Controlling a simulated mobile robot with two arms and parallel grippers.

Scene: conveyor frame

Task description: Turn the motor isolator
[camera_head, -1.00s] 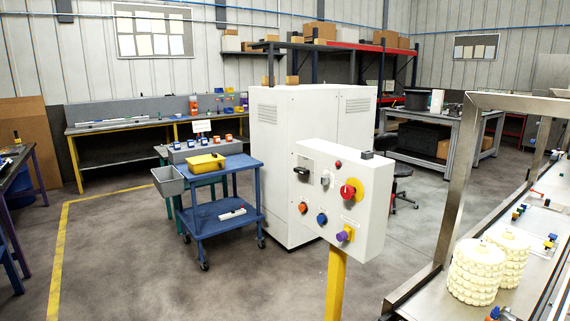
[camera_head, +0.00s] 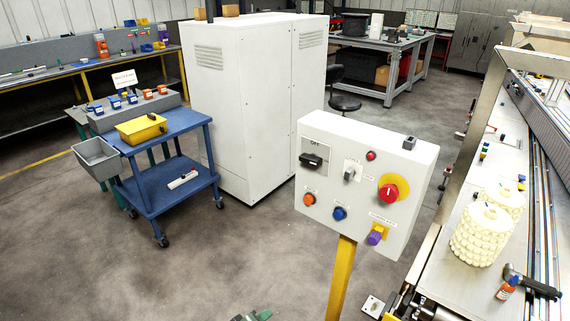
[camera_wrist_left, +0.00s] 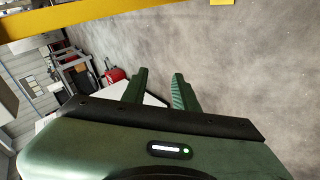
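A white control box (camera_head: 385,150) stands on a yellow post (camera_head: 341,275). On its face are a black handle (camera_head: 311,160) on a grey plate marked OFF, a red knob (camera_head: 388,194) on a yellow disc, a small grey switch (camera_head: 349,174), and orange (camera_head: 309,199), blue (camera_head: 340,213) and purple (camera_head: 375,237) controls. I cannot read which one is labelled motor isolator. My left gripper's green tip (camera_head: 254,316) just shows at the bottom edge, below and left of the box. In the left wrist view its two fingers (camera_wrist_left: 158,85) are apart with nothing between them. My right gripper is not in view.
A tall white cabinet (camera_head: 245,110) stands behind the box. A blue cart (camera_head: 160,190) with a yellow tray (camera_head: 141,129) is to the left. A conveyor (camera_head: 455,275) with cream rollers (camera_head: 474,240) runs along the right. The floor left of the post is clear.

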